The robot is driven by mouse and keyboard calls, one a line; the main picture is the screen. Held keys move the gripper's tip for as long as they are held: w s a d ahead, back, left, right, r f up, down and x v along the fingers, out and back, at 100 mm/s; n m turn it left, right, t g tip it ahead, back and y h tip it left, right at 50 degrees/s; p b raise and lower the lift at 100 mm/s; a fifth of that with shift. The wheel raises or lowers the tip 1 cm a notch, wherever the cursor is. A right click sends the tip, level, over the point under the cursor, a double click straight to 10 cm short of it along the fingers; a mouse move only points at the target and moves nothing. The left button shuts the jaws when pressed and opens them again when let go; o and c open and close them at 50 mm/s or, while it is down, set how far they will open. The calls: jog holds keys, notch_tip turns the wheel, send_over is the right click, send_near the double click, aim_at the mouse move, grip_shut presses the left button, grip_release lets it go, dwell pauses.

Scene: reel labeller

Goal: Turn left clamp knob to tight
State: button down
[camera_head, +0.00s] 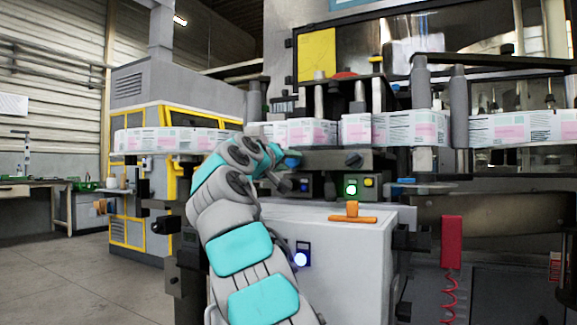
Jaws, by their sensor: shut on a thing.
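My arm reaches up from the bottom centre to the front of the labelling machine. My gripper (283,168) is at the dark panel under the label web, left of centre. It is shut on the left clamp knob, which my wrist and fingers mostly hide. I cannot read the knob's angle or any mark on it.
Below are a lit green button (351,188) and a white cabinet (345,250) with an orange tool-like piece (352,212) on top. A label web (312,133) runs across above the gripper. A red holder (452,241) hangs at right. Floor at left is clear.

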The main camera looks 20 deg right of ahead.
jog(key=shift+f+m, duration=0.1)
jog(key=shift+m, duration=0.9)
jog(key=c, duration=0.6)
grip_release()
jog(key=shift+c, duration=0.2)
jog(key=b+v, duration=0.3)
jog(key=v, duration=0.4)
jog(key=shift+s+a, duration=0.2)
jog(key=shift+a, duration=0.15)
